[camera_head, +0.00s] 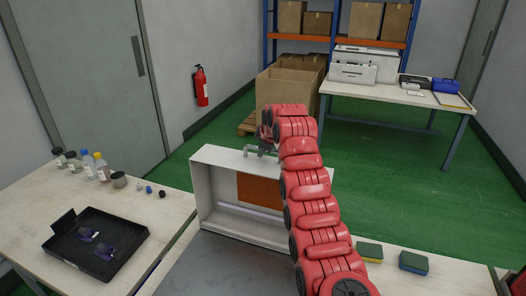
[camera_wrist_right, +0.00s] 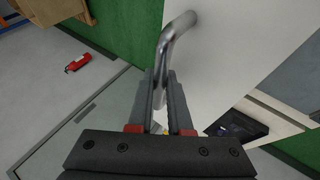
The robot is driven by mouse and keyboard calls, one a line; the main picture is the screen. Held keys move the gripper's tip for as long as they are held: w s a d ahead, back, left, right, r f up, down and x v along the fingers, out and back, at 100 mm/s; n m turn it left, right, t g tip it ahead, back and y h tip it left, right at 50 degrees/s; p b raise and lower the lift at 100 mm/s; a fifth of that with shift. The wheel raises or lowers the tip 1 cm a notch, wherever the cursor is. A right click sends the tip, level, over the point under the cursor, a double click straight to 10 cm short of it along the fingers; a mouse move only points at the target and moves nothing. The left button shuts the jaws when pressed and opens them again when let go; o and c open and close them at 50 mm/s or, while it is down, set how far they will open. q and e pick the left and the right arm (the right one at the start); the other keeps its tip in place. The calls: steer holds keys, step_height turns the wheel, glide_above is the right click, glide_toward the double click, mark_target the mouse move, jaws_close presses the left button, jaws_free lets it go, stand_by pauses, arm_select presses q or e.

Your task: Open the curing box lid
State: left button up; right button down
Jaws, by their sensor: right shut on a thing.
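The white curing box lid (camera_head: 200,192) stands raised, roughly upright, with its hollow inner side and an orange-brown panel facing the head camera. A metal handle (camera_head: 250,149) shows at its top edge; it is a bent bar in the wrist view (camera_wrist_right: 176,38). My right gripper (camera_head: 266,138) is shut on this handle; its two fingers also show in the wrist view (camera_wrist_right: 162,95). A grey surface (camera_head: 215,270) lies in front of the lid. My red right arm covers the lid's right part. My left gripper is not in view.
A black tray (camera_head: 125,262) with small dark parts lies on the left table, near several bottles (camera_head: 88,164). Two sponges (camera_head: 413,263) lie right of my arm. Behind are cardboard boxes (camera_head: 290,90), a white table (camera_head: 455,111) and clear green floor.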

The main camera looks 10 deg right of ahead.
steer(key=shift+f, duration=0.25)
steer(key=c, duration=0.8)
jaws_free()
steer(key=shift+c, duration=0.2)
steer(key=shift+r, duration=0.1)
